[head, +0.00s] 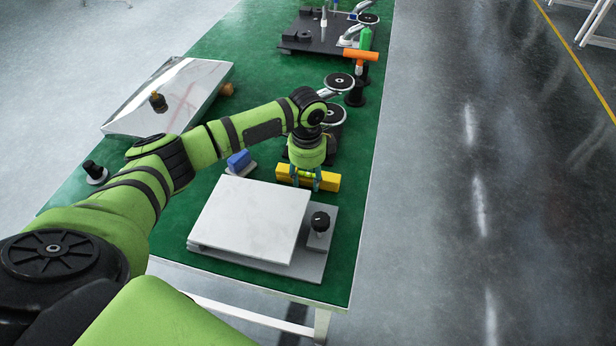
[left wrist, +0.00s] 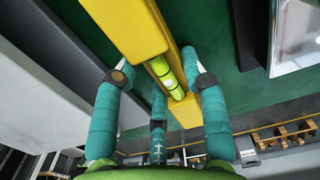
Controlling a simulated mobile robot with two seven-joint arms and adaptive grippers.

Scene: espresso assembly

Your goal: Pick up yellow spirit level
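The yellow spirit level (head: 328,181) lies on the green table top, behind the white plate. In the left wrist view the yellow spirit level (left wrist: 128,28) runs from the top toward the lower right, with a yellow-green vial in its middle. My left gripper (head: 306,180) points down over the level, near its middle. In the left wrist view the teal fingers of my left gripper (left wrist: 158,78) are spread on both sides of the level. A gap shows at the left fingertip; whether the right one touches is unclear. My right gripper is not in view.
A white plate (head: 250,218) on a grey base stands in front of the level, with a black knob (head: 320,222) at its right. A blue block (head: 238,161) is to the left. Black round stands (head: 333,114) are behind. A tilted silver panel (head: 165,97) stands farther left.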

